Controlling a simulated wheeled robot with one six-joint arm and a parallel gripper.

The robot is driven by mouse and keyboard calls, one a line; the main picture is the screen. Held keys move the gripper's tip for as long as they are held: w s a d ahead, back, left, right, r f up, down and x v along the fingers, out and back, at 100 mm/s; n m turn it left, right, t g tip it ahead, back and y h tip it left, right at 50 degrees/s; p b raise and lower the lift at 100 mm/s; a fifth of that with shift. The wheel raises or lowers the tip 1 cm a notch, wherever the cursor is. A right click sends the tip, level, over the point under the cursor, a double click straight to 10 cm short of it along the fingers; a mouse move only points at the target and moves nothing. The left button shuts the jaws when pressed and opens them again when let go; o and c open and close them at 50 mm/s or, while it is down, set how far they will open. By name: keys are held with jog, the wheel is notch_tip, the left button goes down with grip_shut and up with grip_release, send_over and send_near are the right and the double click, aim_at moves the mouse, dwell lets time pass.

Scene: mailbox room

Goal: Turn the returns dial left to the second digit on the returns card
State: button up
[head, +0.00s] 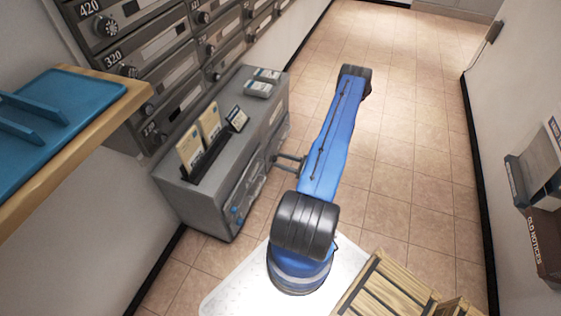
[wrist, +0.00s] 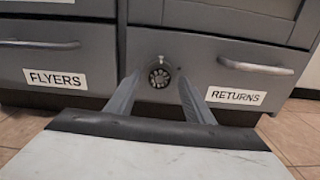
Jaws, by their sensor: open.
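The returns dial (wrist: 159,73) is a small round dark dial with a pale centre on the grey drawer front, left of the RETURNS label (wrist: 236,96). Its digits are too small to read. My gripper (wrist: 158,80) is open, with one finger on each side of the dial in the picture; I cannot tell whether either touches it. In the head view my gripper (head: 288,160) is at the right side of the grey cabinet (head: 195,205). Cream cards (head: 191,152) and a smaller dark-framed card (head: 237,118) stand on the cabinet top. Their writing is unreadable, so I cannot tell which is the returns card.
A drawer labelled FLYERS (wrist: 55,78) is left of the dial, and the returns drawer handle (wrist: 256,66) is to its right. Numbered mailboxes (head: 165,45) line the wall. A wooden crate (head: 385,290) is at the bottom. The tiled floor (head: 415,130) is clear.

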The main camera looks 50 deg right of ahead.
jog(key=shift+w+a, duration=0.15)
jog(key=shift+w, duration=0.15)
jog(key=c, duration=1)
jog(key=shift+c, duration=0.2)
jog(key=shift+n, duration=0.4)
jog(key=n, duration=1.2)
jog(key=shift+a+n, duration=0.1)
jog(key=shift+n, duration=0.3)
